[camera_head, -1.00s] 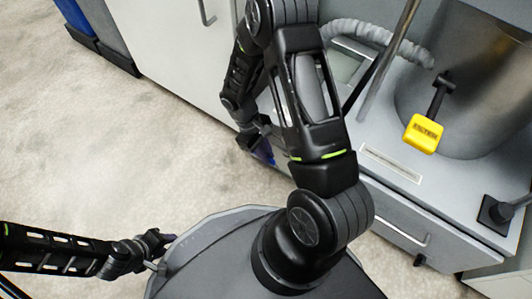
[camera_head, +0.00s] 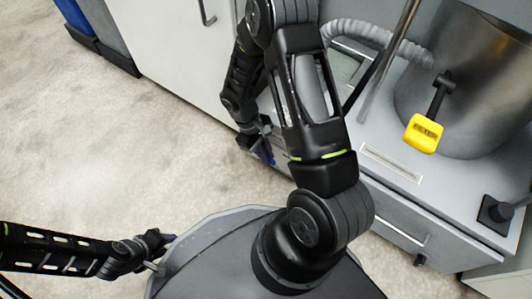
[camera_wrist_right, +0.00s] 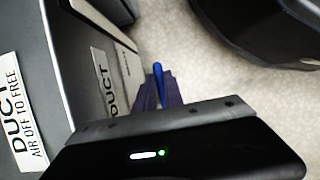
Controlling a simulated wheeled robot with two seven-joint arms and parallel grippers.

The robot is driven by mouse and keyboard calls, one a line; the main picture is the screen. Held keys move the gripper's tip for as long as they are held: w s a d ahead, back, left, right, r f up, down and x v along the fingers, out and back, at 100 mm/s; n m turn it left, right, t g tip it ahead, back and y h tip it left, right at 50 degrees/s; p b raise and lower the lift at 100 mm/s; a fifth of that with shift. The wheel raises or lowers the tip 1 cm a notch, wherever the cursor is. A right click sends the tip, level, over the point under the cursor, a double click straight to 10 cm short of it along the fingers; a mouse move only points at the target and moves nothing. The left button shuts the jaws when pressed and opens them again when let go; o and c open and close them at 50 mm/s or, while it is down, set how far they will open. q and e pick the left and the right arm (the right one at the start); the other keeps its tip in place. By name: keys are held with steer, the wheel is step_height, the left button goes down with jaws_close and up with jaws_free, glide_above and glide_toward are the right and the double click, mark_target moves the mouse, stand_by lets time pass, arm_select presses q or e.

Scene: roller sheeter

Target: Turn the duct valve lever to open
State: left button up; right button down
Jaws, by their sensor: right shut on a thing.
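The blue duct valve lever (camera_wrist_right: 158,82) shows in the right wrist view as a thin rounded bar between the purple fingers. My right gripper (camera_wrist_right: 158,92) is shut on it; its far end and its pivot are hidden. In the head view my right gripper (camera_head: 262,150) is low beside the front of the grey cabinet, mostly behind my arm, and the lever cannot be made out clearly. My left gripper (camera_head: 158,242) hangs at the lower left beside my base, far from the lever; its jaw opening is too small to tell.
A DUCT label (camera_wrist_right: 22,125) reading "AIR OFF TO FREE" is on the panel beside the lever. A yellow FILTER tag (camera_head: 423,133) hangs by the metal drum (camera_head: 480,90). A grey hose (camera_head: 375,32) runs behind my arm. Open floor (camera_head: 130,150) lies left.

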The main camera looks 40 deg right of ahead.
steer(key=shift+f, duration=0.1)
steer(key=shift+s+f+t, duration=0.15)
steer(key=shift+f+t, duration=0.1)
steer(key=shift+t, duration=0.35)
steer(key=shift+s+d+f+t+y+b, duration=0.1)
steer(key=shift+f+t+y+b, duration=0.25)
steer(key=shift+f+t, duration=0.15)
step_height(320, 180, down, 2)
steer(key=t+b, duration=0.2)
steer(key=shift+t+y+b, duration=0.3)
steer(key=shift+t+y, duration=0.05)
steer(key=shift+t, duration=0.05)
steer(key=shift+f+t+y, duration=0.3)
steer(key=shift+f+t, duration=0.05)
steer(key=shift+t, duration=0.45)
steer(key=shift+w, duration=0.2)
steer(key=c, duration=1.4)
jaws_free()
steer(key=shift+c, duration=0.2)
